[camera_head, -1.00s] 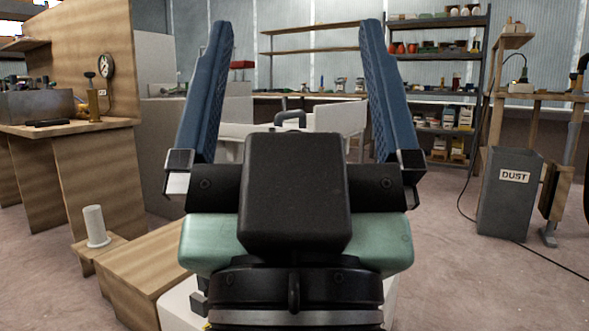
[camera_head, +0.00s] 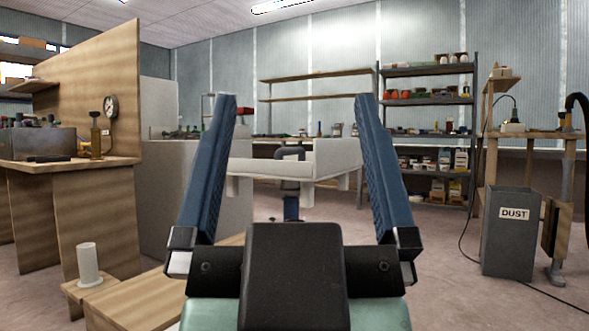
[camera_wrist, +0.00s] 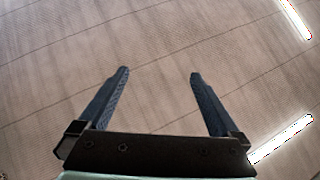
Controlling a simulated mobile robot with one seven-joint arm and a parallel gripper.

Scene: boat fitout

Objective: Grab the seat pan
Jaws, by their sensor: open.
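My gripper (camera_head: 298,172) stands upright in the middle of the head view, its two blue fingers wide apart with nothing between them. In the wrist view the open fingers (camera_wrist: 160,88) point at the ceiling, and no object is near them. I cannot pick out the seat pan for certain. Between and beyond the fingers is a white, low-walled bench-like structure (camera_head: 325,160). A dark grey frame (camera_head: 289,171) with a blue part below it shows in front of that structure; what it is, I cannot tell. My gripper hides part of this area.
A wooden workbench (camera_head: 112,160) with a gauge stands at left. A white cylinder (camera_head: 88,262) stands on a low wooden step (camera_head: 98,287) nearby. A grey dust bin (camera_head: 509,245) with a trailing cable stands at right. Shelves (camera_head: 428,127) line the back. Floor at centre right is clear.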

